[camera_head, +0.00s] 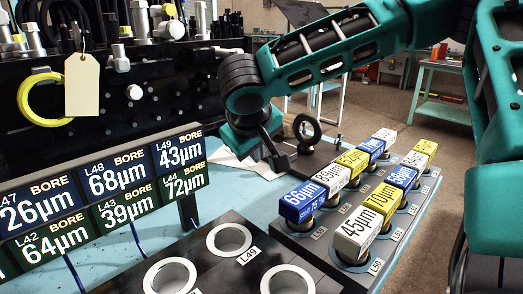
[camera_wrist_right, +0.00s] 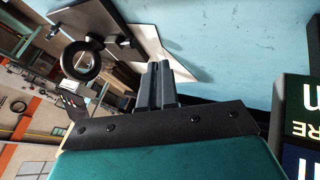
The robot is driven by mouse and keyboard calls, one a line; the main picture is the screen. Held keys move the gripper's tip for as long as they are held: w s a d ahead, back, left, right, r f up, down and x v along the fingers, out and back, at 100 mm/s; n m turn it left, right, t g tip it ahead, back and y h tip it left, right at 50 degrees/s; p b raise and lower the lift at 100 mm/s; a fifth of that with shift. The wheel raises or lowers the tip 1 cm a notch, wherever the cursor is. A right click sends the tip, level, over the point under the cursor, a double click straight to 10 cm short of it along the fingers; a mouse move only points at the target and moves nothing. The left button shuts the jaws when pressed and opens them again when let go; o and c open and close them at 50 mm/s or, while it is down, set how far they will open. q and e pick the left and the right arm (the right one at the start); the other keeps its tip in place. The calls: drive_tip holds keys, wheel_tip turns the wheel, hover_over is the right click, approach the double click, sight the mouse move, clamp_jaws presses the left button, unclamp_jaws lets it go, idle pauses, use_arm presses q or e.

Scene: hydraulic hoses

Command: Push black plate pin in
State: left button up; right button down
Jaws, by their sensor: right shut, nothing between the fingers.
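My right gripper (camera_head: 280,158) is low over the bench behind the blocks. Its dark fingers (camera_wrist_right: 160,72) are together and empty in the right wrist view. A black ring (camera_head: 316,122) stands on edge on a dark flat piece just right of the gripper. The ring also shows in the wrist view (camera_wrist_right: 68,62), apart from the fingers. A black plate (camera_head: 202,262) with several pale-rimmed holes lies at the front, marked L49. I cannot clearly pick out the plate pin in either view. My left gripper is not in view.
Blue, white and yellow labelled blocks stand in two rows on a grey rack (camera_head: 409,222). A bore sign (camera_head: 118,185) stands at left. Behind it is a black hydraulic block (camera_head: 160,95) with a yellow ring and tag (camera_head: 82,85). Bare blue bench (camera_wrist_right: 235,45) lies beyond the fingers.

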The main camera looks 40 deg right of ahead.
drive_tip(key=b+x, duration=0.1)
drive_tip(key=x, duration=0.6)
drive_tip(key=shift+d+f, duration=0.1)
drive_tip(key=shift+f, duration=0.25)
drive_tip(key=d, duration=0.3)
drive_tip(key=shift+w+d, duration=0.15)
drive_tip(key=shift+w, duration=0.1)
drive_tip(key=shift+d+f, duration=0.1)
drive_tip(key=shift+d, duration=0.4)
